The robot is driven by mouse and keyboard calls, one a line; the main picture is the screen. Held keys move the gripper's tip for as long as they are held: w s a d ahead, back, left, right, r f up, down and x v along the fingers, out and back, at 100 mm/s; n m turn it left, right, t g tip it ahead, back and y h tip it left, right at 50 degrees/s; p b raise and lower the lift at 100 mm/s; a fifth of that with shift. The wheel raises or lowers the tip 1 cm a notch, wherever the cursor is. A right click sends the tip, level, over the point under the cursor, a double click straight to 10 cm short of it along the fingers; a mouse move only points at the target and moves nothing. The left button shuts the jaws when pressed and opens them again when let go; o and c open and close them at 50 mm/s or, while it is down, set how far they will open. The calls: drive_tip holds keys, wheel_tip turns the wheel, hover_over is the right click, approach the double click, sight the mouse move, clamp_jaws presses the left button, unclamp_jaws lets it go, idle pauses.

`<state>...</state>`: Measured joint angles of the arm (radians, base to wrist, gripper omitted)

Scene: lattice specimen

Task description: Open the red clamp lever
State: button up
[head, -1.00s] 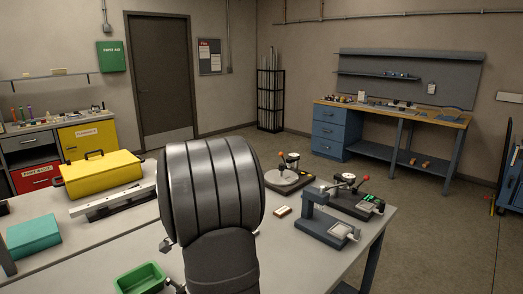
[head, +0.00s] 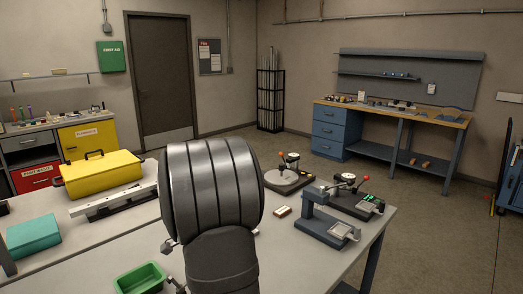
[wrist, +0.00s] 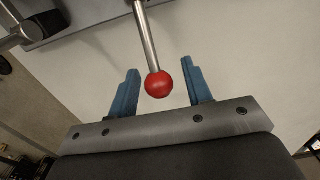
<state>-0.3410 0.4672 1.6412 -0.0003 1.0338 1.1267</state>
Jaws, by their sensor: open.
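In the wrist view the red ball knob (wrist: 158,85) of the lever sits on a straight metal rod (wrist: 146,35). The rod runs up to a grey metal part at the top edge of the picture. My gripper (wrist: 160,66) is open, with one blue finger on each side of the knob. A gap shows between the knob and each finger, so it is not gripped. In the head view my own arm hides the gripper and this knob. Two other devices there also carry red knobs, at the back (head: 281,154) and at the right (head: 366,179).
A blue press-like fixture (head: 318,222) stands near the table's right edge. A green tray (head: 140,278), a teal box (head: 33,235) and a yellow case (head: 101,172) are on the left. Pale bare surface (wrist: 240,50) lies right of the rod in the wrist view.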

drive_tip(key=shift+r, duration=2.65)
